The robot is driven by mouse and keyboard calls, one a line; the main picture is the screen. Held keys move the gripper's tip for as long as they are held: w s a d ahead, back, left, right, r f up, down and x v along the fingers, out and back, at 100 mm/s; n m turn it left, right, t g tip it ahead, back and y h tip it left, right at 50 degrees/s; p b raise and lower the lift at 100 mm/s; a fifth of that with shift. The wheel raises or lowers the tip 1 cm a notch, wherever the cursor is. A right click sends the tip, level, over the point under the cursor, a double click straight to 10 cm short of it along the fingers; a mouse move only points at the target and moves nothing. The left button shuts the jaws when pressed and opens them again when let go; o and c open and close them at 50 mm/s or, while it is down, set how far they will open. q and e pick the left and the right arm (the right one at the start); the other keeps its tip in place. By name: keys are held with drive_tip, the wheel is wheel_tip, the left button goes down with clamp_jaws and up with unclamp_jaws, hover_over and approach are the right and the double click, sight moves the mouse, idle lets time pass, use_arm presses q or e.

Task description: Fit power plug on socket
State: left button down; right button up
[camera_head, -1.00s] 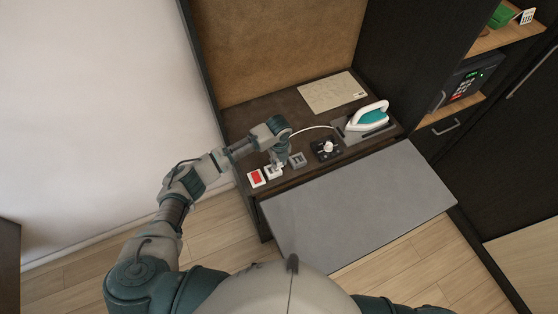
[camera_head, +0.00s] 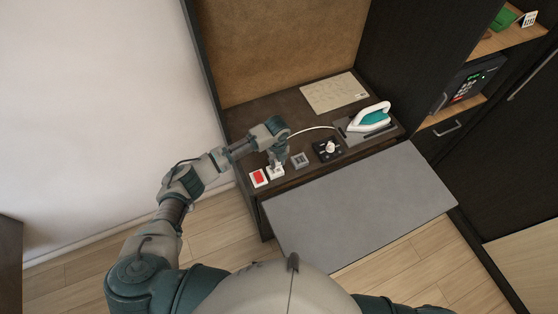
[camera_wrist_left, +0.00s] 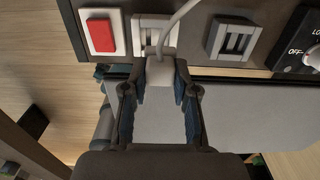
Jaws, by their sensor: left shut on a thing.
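My left gripper (camera_head: 277,160) points down at the front left of the dark vanity top. In the left wrist view, the gripper (camera_wrist_left: 161,76) is shut on a white power plug (camera_wrist_left: 161,68), with a white cable (camera_wrist_left: 177,22) rising from it. A white socket (camera_wrist_left: 147,22) lies just beyond the plug, partly covered by plug and cable. The socket also shows in the head view (camera_head: 277,173) below the gripper. The plug overlaps the socket's near edge in the wrist view; I cannot tell whether they touch. My right gripper is out of view.
A red switch (camera_head: 258,177) is left of the socket; a grey socket (camera_head: 299,160) and a black dial (camera_head: 327,149) are right. The iron (camera_head: 371,118) stands farther right, with the cable running toward my gripper. A grey board (camera_head: 360,205) extends in front.

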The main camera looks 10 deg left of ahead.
sight(276, 161)
use_arm(q)
drive_tip(key=shift+a, duration=0.35)
drive_tip(key=shift+f, duration=0.85)
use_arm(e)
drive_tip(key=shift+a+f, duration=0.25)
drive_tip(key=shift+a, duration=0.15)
use_arm(q)
drive_tip(key=shift+a, duration=0.1)
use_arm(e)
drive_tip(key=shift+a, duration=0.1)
use_arm(q)
drive_tip(key=shift+f+b, duration=0.2)
drive_tip(key=shift+b, duration=0.15)
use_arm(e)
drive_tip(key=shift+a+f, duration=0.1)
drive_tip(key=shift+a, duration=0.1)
use_arm(q)
drive_tip(key=shift+f+b, duration=0.65)
drive_tip(key=shift+f, duration=0.5)
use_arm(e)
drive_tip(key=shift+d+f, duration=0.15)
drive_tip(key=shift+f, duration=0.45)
use_arm(q)
drive_tip(key=c, duration=0.8)
unclamp_jaws()
drive_tip(key=shift+r, duration=0.1)
wheel_tip(276, 161, up, 12)
drive_tip(key=shift+f, duration=0.1)
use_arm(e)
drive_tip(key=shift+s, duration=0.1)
